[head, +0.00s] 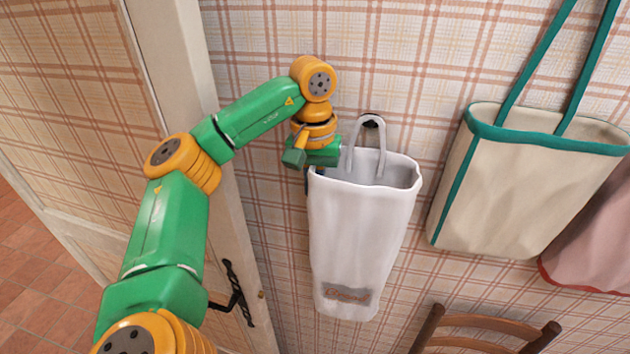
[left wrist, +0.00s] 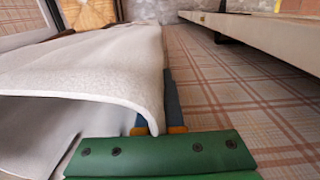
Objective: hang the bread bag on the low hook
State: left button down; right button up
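My left gripper (head: 312,178) is at the bag's upper left rim. In the left wrist view its narrow-set blue fingers (left wrist: 158,106) have the white bag edge (left wrist: 150,85) between them, and they look shut on it. The fingertips are partly hidden by the cloth. My right gripper is not in view.
A cream bag with teal straps (head: 500,200) hangs to the right, with a pink cloth item (head: 598,240) beyond it. A wooden chair back (head: 485,325) stands below. A door with a black handle (head: 233,290) is on the left. Bare wall separates the two bags.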

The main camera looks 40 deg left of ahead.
pick_arm(q)
jog(key=c, duration=1)
grip_release()
jog(key=shift+o, duration=0.2)
